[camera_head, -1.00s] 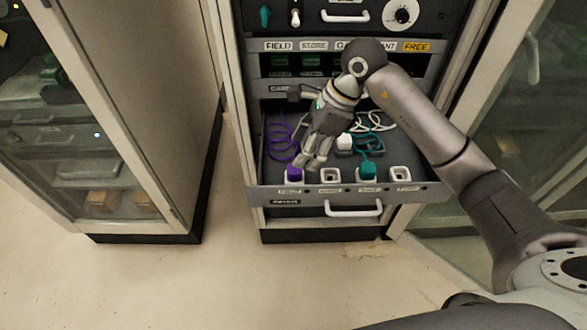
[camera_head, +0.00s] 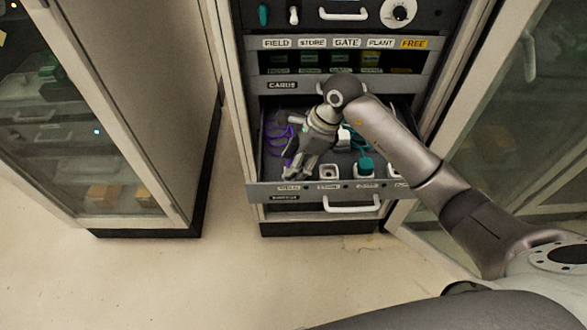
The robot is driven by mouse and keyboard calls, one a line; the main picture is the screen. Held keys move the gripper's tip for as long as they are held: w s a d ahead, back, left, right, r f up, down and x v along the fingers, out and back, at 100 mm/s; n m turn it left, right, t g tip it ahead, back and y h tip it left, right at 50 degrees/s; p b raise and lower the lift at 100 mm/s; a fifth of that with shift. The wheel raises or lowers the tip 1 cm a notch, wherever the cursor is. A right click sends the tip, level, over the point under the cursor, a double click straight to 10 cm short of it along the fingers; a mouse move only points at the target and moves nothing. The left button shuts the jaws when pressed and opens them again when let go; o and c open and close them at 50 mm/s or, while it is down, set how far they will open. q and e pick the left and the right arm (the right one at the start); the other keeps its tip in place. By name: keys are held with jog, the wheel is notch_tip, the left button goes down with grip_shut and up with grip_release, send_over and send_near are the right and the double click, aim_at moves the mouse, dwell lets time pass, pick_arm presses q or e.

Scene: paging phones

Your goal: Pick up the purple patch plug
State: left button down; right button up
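The purple patch plug sits at the left end of the front row of sockets in the open drawer (camera_head: 262,192). It is now almost wholly hidden behind my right gripper (camera_head: 298,174). Its coiled purple cord (camera_head: 278,138) shows behind and left of the gripper. My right gripper points down over the plug's place, with its fingertips low near the front row. Whether the fingers touch the plug, and how far they are apart, cannot be made out. My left gripper is not in view.
A teal plug (camera_head: 365,166) sits in the same row, right of an empty white socket (camera_head: 329,173). A white plug (camera_head: 343,141) lies behind them, partly hidden by my arm. A labelled panel (camera_head: 345,43) is above the drawer. A cabinet (camera_head: 110,130) stands left.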

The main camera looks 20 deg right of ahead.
jog(key=c, duration=0.7)
